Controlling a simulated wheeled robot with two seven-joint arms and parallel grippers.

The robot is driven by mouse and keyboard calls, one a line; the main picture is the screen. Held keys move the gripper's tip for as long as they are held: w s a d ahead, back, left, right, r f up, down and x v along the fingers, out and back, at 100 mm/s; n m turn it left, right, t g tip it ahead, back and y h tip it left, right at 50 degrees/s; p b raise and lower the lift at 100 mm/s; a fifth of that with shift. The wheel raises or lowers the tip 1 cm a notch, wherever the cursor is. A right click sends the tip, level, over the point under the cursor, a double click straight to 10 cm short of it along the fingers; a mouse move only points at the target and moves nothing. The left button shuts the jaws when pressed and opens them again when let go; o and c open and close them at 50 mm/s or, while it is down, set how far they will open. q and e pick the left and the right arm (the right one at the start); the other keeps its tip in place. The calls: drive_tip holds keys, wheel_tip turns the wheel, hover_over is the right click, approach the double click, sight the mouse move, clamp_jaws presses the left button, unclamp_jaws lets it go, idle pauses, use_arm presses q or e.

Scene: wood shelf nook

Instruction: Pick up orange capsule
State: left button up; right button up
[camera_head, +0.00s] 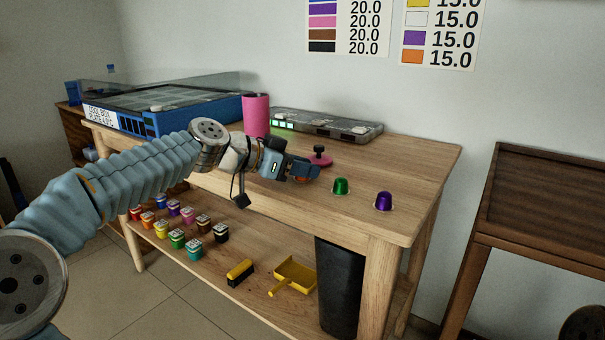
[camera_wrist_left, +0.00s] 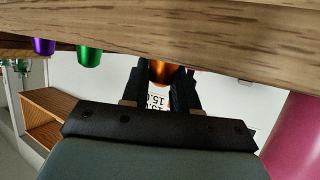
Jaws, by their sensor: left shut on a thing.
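The orange capsule (camera_wrist_left: 160,72) shows in the left wrist view between my two dark fingers, beside the wooden table surface. My left gripper (camera_wrist_left: 161,90) is shut on it. In the head view my left gripper (camera_head: 305,171) is low over the table top, left of the green capsule (camera_head: 340,186), and mostly hides the orange capsule. I cannot tell whether the capsule still touches the table. The green capsule and the purple capsule (camera_head: 384,201) stand on the table to the right. My right gripper is not in view.
A dark pink knobbed disc (camera_head: 320,157) sits just behind my left gripper. A pink cylinder (camera_head: 256,115), a blue box (camera_head: 170,105) and a grey flat case (camera_head: 325,124) stand farther back. The table's (camera_head: 420,165) right end is clear. Several small jars stand on the lower shelf.

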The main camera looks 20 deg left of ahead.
use_arm(q)
drive_tip(key=shift+r, duration=0.45)
wheel_tip(320, 180, up, 3)
drive_tip(key=shift+f+p, duration=0.2)
drive_tip(key=shift+p, duration=0.3)
drive_tip(key=s+r, duration=0.4)
drive_tip(key=s, duration=0.3)
drive_tip(key=s+a+r+b, duration=0.1)
drive_tip(key=s+r, duration=0.4)
drive_tip(key=s, duration=0.2)
drive_tip(key=shift+a+r, duration=0.25)
drive_tip(key=shift+r, duration=0.05)
drive_tip(key=shift+w, duration=0.1)
